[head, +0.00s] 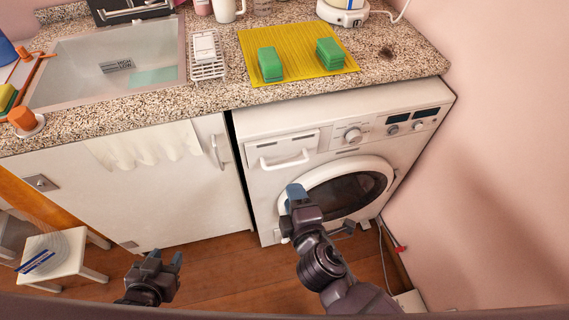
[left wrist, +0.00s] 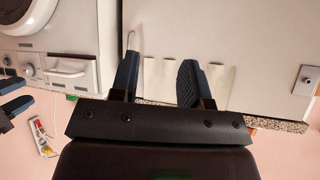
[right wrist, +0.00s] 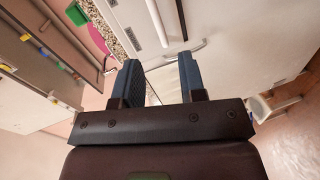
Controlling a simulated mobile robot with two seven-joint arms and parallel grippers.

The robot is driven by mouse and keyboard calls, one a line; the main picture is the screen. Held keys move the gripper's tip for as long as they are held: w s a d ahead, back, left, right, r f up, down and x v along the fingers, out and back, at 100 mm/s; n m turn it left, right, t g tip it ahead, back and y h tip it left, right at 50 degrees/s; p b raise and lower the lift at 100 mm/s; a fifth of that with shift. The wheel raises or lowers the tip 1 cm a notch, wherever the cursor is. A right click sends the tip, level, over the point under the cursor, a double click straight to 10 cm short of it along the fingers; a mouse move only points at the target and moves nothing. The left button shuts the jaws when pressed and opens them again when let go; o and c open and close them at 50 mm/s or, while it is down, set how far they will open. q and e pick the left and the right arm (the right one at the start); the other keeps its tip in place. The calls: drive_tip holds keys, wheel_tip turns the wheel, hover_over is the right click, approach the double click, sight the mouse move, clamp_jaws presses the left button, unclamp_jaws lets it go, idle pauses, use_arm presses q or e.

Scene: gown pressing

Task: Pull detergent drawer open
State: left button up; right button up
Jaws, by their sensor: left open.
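The white detergent drawer (head: 284,146) is at the upper left of the washing machine front (head: 330,132), and its front looks flush with the panel. Its white bar handle (head: 285,162) sticks out below. My right gripper (head: 297,192) is just below the handle in the head view, in front of the round door's left edge. In the right wrist view its fingers (right wrist: 161,82) are apart, with a white bar handle (right wrist: 176,58) just beyond the tips, not visibly touching. My left gripper (head: 165,262) is open and empty, low by the cabinet. The drawer shows upside down in the left wrist view (left wrist: 68,68).
A white cabinet (head: 170,190) with a hanging cloth (head: 145,145) and a vertical handle (head: 216,151) stands left of the machine. The granite counter (head: 215,98) overhangs above. A pink wall (head: 490,190) bounds the right. A small stool (head: 65,255) is at lower left.

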sight(285, 164)
drive_tip(key=shift+n, duration=0.7)
drive_tip(key=shift+d+b+x, duration=0.2)
drive_tip(key=shift+b+x, duration=0.15)
drive_tip(key=shift+x, duration=2.35)
drive_tip(key=shift+d+b+x, duration=0.15)
drive_tip(key=shift+b+x, duration=0.2)
drive_tip(key=shift+x, duration=2.4)
clamp_jaws()
